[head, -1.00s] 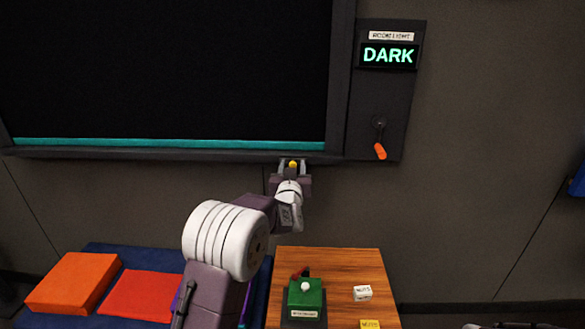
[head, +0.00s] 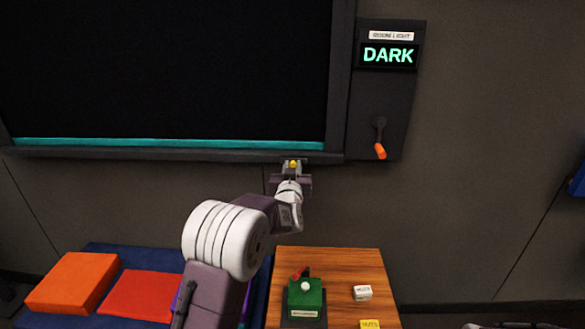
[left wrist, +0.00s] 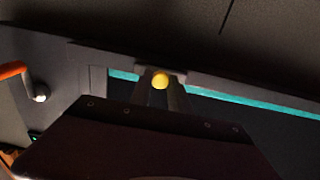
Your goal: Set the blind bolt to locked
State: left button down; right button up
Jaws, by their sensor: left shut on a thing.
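The blind bolt's yellow knob (head: 293,164) sits at the lower frame of the dark window, near its right end. It also shows in the left wrist view (left wrist: 160,81). My left gripper (head: 292,169) reaches up from below and is shut on the knob, with a finger on each side. In the left wrist view its fingers (left wrist: 160,92) stand close around the knob. The bolt's body and any lock marking are hidden or too small to read. My right gripper is not in view.
A dark blind (head: 170,70) with a teal bottom edge (head: 170,143) fills the window. To its right is a room light panel (head: 390,95) reading DARK, with an orange-handled lever (head: 380,151).

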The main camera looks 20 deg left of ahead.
aim_at(280, 160)
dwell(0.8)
pick_arm(q)
jog(key=a+b, duration=0.1)
jog(key=s+a+b, duration=0.1)
jog(key=a, duration=0.1)
jog(key=shift+a+f, duration=0.1)
jog(key=shift+a, duration=0.5)
jog(key=c, duration=1.5)
grip_release()
jog(key=shift+o, duration=1.3)
jog(key=shift+s+a, duration=0.1)
jog(key=shift+a, duration=0.05)
